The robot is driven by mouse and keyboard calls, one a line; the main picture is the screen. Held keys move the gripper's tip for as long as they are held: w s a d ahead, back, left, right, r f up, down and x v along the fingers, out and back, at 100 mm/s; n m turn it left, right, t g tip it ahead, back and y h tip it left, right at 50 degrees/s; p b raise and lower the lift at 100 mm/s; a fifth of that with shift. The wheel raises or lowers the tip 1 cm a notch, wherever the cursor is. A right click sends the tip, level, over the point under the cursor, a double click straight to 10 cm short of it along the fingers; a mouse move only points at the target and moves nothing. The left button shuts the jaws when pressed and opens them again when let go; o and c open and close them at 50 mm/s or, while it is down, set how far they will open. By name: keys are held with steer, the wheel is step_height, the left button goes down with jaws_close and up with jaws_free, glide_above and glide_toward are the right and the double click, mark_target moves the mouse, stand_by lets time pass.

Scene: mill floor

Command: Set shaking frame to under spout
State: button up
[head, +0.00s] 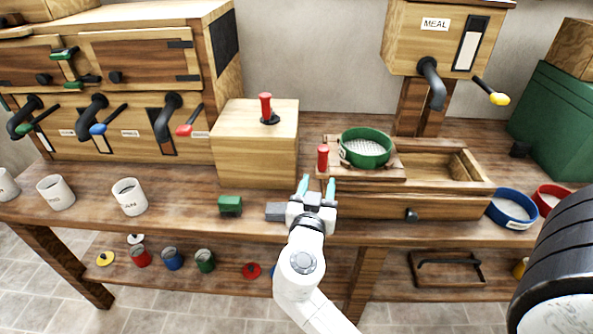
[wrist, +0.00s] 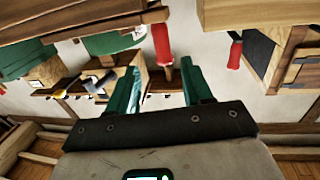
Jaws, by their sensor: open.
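The shaking frame (head: 391,172) is a flat wooden board with an upright red handle (head: 323,158) at its left end. It rests on the wooden bin, and a green-rimmed sieve (head: 366,148) sits on it. The black spout (head: 432,85) comes out of the box labelled MEAL, above and right of the sieve. My gripper (head: 318,186) is open, with green fingers just in front of and below the red handle. In the wrist view the red handle (wrist: 161,45) shows beyond the open, empty fingers (wrist: 167,88), apart from them.
A wooden block with a red lever (head: 265,108) stands left of the frame. The bin (head: 455,200) has an open part at right. A green block (head: 230,205) and white cups (head: 129,196) are at left; a blue sieve (head: 511,210) and a red one (head: 551,199) are at right.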

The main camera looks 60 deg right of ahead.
mark_target(322, 161)
steer(key=p+x, duration=0.1)
steer(key=x, duration=0.4)
steer(key=p+x, duration=0.1)
steer(key=x, duration=0.4)
steer(key=shift+w+d+r+p, duration=0.1)
steer(key=shift+w+d+p, duration=0.2)
steer(key=shift+p, duration=0.1)
steer(key=shift+c, duration=0.3)
steer(key=shift+a, duration=0.1)
jaws_close()
